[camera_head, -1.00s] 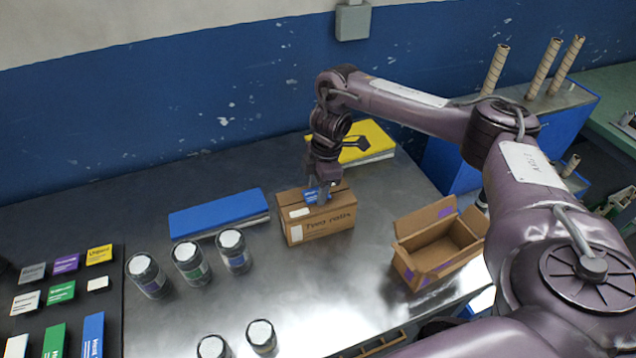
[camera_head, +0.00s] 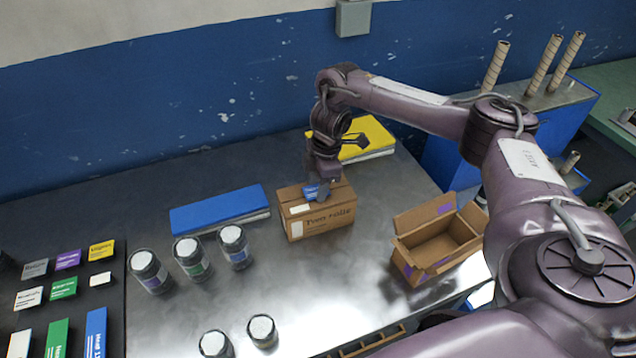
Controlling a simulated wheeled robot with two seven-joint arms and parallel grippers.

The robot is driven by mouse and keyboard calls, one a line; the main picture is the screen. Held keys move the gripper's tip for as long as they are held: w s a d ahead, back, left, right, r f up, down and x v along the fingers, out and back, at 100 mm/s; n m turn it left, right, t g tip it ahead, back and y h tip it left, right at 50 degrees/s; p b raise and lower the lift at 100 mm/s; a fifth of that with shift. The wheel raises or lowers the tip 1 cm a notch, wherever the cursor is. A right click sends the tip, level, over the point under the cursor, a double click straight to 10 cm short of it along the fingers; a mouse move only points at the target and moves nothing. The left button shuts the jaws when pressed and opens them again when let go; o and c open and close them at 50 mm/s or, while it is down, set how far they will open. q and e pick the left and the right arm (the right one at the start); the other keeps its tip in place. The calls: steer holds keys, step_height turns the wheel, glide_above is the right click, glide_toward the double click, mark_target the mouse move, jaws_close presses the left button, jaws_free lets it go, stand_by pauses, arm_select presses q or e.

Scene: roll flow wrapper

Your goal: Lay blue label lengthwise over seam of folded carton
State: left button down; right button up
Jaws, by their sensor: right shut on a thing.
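The folded carton (camera_head: 328,218) is a closed brown box with printed lettering on its front, standing at the middle of the metal table. A white label lies at its left top edge. My right gripper (camera_head: 320,196) points down at the top of the carton and is shut on a small blue label (camera_head: 311,190). The label is at or just above the carton's top; whether it touches is hard to tell. The gripper hides part of the top and its seam. My left gripper is not in view.
An open brown carton (camera_head: 438,243) stands to the right. A blue pad (camera_head: 219,209) and several dark jars (camera_head: 191,257) are left of the folded carton. A yellow pad (camera_head: 366,138) lies behind. Several coloured labels (camera_head: 62,288) lie at far left.

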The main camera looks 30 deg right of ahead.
steer(key=o, duration=1)
steer(key=shift+f, duration=0.1)
steer(key=r, duration=0.2)
steer(key=r+p, duration=0.1)
steer(key=r, duration=0.2)
steer(key=d+r+p, duration=0.1)
steer(key=r, duration=0.1)
steer(key=shift+s+r, duration=0.2)
steer(key=shift+r, duration=0.2)
